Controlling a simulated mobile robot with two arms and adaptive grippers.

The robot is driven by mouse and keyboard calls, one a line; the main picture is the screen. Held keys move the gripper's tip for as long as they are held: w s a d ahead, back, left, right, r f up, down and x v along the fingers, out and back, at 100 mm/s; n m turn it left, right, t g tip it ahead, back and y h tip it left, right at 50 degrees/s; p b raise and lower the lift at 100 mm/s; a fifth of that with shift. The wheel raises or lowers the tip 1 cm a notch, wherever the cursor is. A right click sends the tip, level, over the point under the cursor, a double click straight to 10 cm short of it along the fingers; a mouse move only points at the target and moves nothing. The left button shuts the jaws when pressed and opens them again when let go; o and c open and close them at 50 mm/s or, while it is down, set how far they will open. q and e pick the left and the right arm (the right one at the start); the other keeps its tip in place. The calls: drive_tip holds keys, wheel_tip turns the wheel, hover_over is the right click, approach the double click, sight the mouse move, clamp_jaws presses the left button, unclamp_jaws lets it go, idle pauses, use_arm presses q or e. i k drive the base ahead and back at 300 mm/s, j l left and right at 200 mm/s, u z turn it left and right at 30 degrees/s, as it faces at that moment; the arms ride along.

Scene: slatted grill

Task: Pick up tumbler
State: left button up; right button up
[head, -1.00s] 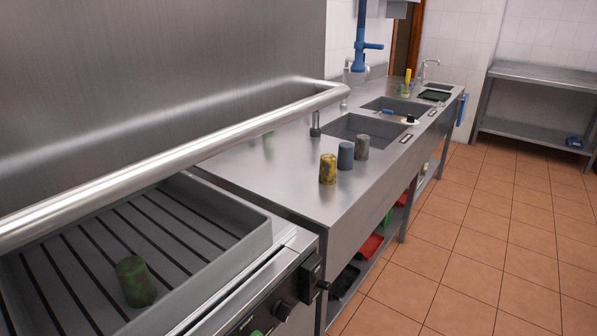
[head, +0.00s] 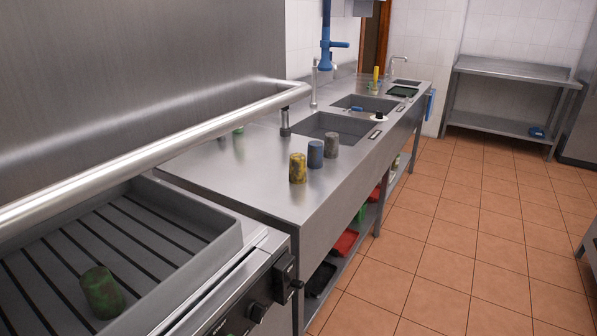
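Several tumblers show in the head view. A green and dark mottled tumbler (head: 102,292) stands on the slatted grill (head: 150,222) at the lower left. A yellow mottled tumbler (head: 298,168), a blue tumbler (head: 315,154) and a grey tumbler (head: 331,145) stand in a row on the steel counter (head: 245,180). A partly hidden green object (head: 238,130) shows behind the metal bar. Neither of my grippers is in view.
A thick metal bar (head: 150,152) runs above the grill. Sinks (head: 335,125) are set in the counter beyond the tumblers. A steel shelf table (head: 512,70) stands at the back right. The tiled floor (head: 440,240) on the right is mostly clear.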

sight(297, 163)
drive_tip(key=i+l+u, duration=0.1)
drive_tip(key=l, duration=0.2)
drive_tip(key=i+l, duration=0.15)
drive_tip(key=l, duration=0.15)
drive_tip(key=i+l+u, duration=0.15)
drive_tip(key=l, duration=0.15)
drive_tip(key=i+l, duration=0.1)
drive_tip(key=l, duration=0.2)
drive_tip(key=u, duration=0.05)
